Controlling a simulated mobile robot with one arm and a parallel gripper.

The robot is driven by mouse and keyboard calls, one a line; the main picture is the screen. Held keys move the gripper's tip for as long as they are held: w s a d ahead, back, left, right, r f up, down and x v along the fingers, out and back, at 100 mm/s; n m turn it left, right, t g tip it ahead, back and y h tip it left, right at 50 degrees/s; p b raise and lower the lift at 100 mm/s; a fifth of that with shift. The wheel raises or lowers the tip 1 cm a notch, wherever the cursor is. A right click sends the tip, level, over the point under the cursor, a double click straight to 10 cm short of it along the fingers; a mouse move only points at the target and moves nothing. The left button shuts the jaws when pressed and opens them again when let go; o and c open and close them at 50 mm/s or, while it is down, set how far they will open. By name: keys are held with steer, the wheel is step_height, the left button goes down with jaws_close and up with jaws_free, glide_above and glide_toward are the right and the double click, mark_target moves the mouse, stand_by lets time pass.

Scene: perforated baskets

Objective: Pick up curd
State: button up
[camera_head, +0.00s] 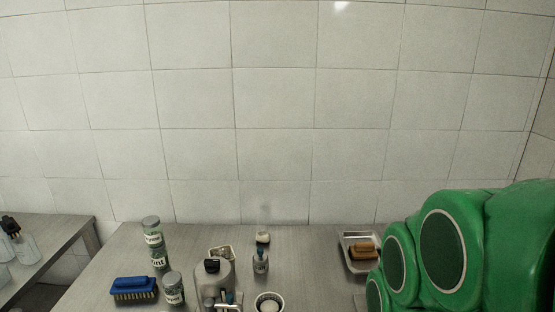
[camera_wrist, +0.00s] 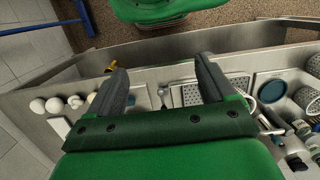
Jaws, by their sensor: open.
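Several white round lumps (camera_wrist: 54,105) lie in a row on the left of the metal counter in the wrist view. They may be curd, but I cannot tell for sure. My gripper (camera_wrist: 162,66) is open, with its two dark fingers wide apart and nothing seen between them. It is above the counter, to the right of the lumps and apart from them. In the head view a small round bowl (camera_head: 281,299) with something white inside stands at the counter's front. My gripper is not seen there.
In the head view, jars (camera_head: 151,231), a blue brush (camera_head: 134,288) and a metal tray (camera_head: 347,238) with a brown brush stand on the counter.

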mark_target(258, 236)
steer(key=shift+w, duration=0.1)
